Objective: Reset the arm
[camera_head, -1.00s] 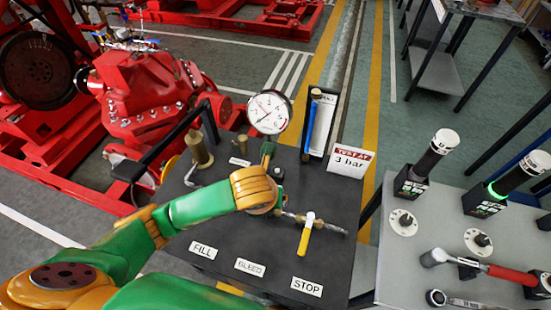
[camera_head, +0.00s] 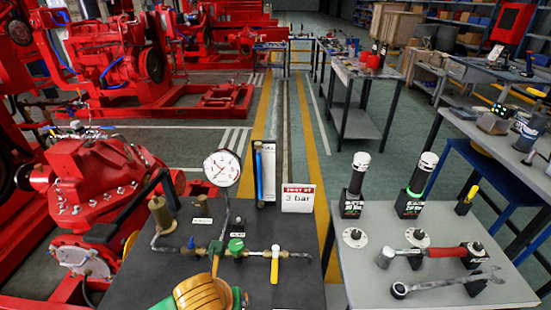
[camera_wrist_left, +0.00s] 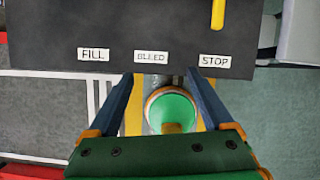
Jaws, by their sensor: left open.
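My left gripper (camera_wrist_left: 159,75) shows in the left wrist view with its two dark blue fingers spread apart. It is open, with nothing gripped. In that view its fingertips appear just below the front edge of the black bench top (camera_wrist_left: 180,25), which carries the FILL, BLEED and STOP labels. In the head view an orange and green part of my left arm (camera_head: 205,295) stands at the bottom, in front of the bench's pipework; the gripper fingers are not seen there. My right gripper is in neither view.
The black bench carries a pressure gauge (camera_head: 222,168), a yellow valve handle (camera_head: 275,265) and a "3 bar" sign (camera_head: 298,198). A red pump (camera_head: 90,185) stands at the left. A grey table (camera_head: 440,225) with tools stands at the right.

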